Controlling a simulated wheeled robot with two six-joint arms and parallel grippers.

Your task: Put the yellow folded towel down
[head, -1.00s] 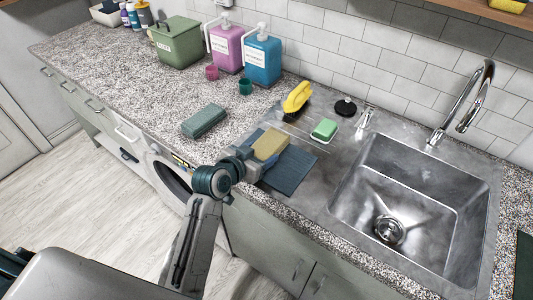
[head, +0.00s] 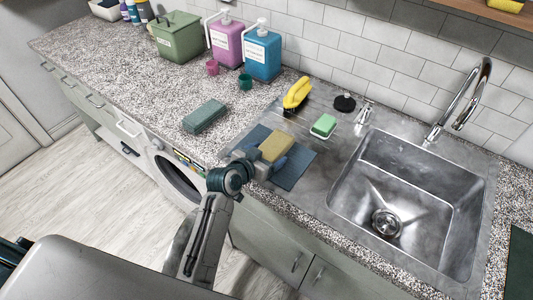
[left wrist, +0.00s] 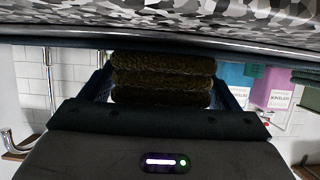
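The yellow folded towel (head: 276,147) is between the fingers of my left gripper (head: 270,159), over the dark blue mat (head: 293,172) left of the sink. In the left wrist view the towel (left wrist: 162,78) shows as stacked folds with a blue finger at each side, so the gripper (left wrist: 164,88) is shut on it. The towel's underside is at or just above the mat; I cannot tell whether it touches. My right gripper is not in view.
A green sponge on a white dish (head: 323,126) and a yellow brush (head: 297,94) lie behind the mat. A teal folded towel (head: 205,116) lies on the granite to the left. The sink (head: 410,190) is empty, on the right. Bottles and a green bin (head: 178,37) stand at the back.

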